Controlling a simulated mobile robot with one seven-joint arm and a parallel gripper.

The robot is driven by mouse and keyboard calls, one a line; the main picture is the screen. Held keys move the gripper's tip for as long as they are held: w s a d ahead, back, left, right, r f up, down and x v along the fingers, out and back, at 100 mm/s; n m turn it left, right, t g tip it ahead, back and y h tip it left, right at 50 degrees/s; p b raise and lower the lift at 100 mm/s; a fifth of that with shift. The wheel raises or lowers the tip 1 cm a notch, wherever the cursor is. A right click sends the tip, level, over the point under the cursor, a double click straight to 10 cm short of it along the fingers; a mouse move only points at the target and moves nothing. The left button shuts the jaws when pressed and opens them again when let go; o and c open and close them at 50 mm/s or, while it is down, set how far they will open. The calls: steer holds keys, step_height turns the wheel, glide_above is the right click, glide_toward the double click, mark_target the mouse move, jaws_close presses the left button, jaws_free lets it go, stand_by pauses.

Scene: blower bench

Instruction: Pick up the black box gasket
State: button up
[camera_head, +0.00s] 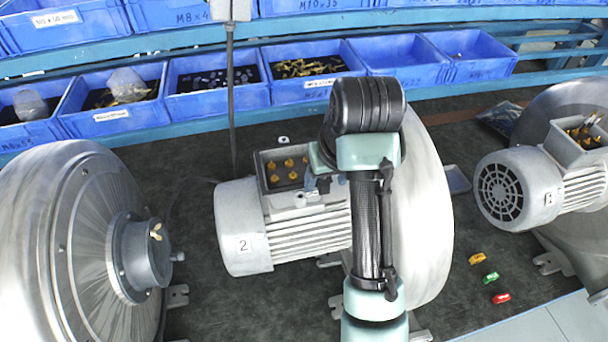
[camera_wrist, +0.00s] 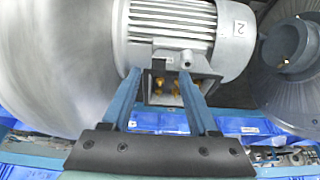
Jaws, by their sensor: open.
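The grey motor marked 2 (camera_head: 300,225) has an open terminal box (camera_head: 259,172) on top, with several yellow terminals inside. The same motor (camera_wrist: 170,20) fills the upper middle of the wrist view. I cannot clearly make out the black box gasket; a dark edge shows at the box, but I cannot tell if it is the gasket. My gripper (camera_wrist: 160,76) is open, its two blue fingers apart on either side of the box opening, with nothing visibly held. In the head view my arm hides most of the gripper and part of the motor.
Blue bins (camera_head: 210,97) with small parts line the back. A large round blower housing (camera_head: 60,240) stands left; another motor (camera_head: 515,190) with an open box is right. Yellow, green and red pieces (camera_head: 490,277) lie on the dark bench at right.

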mark_target(323, 186)
steer(key=shift+p+x, duration=0.35)
steer(key=shift+x, duration=0.9)
steer(key=shift+d, duration=0.1)
jaws_close()
